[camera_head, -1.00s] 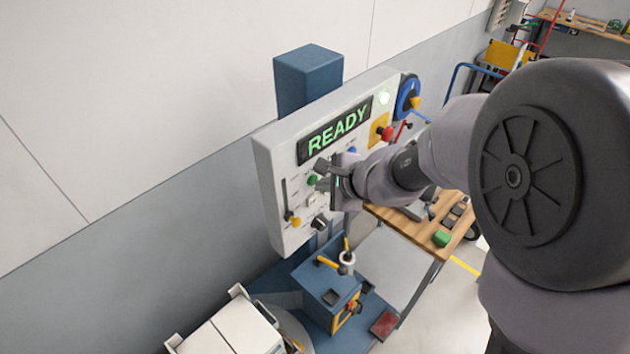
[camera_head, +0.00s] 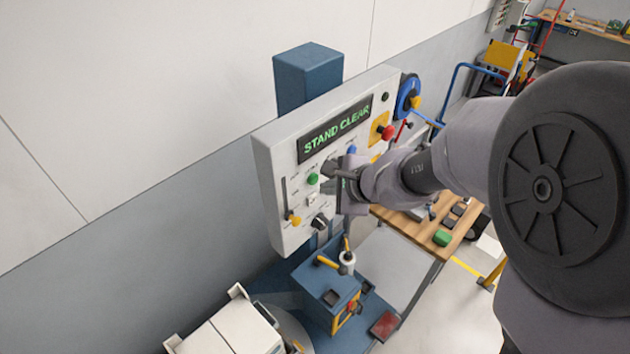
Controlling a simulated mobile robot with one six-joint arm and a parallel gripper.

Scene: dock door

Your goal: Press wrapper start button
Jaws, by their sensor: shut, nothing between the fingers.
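The wrapper control panel (camera_head: 276,160) is a pale box on a blue post (camera_head: 306,84). Its display (camera_head: 336,130) reads "STAND CLEAR" in green. A green button (camera_head: 313,179) shows on the panel's face, in full view. My gripper (camera_head: 332,176) is shut and empty, just right of the green button and close to the panel face. It appears apart from that button, and it hides part of the controls behind it. Small labels are too blurred to read.
Below stands a blue machine (camera_head: 328,285). A wooden bench (camera_head: 425,236) is behind my arm.

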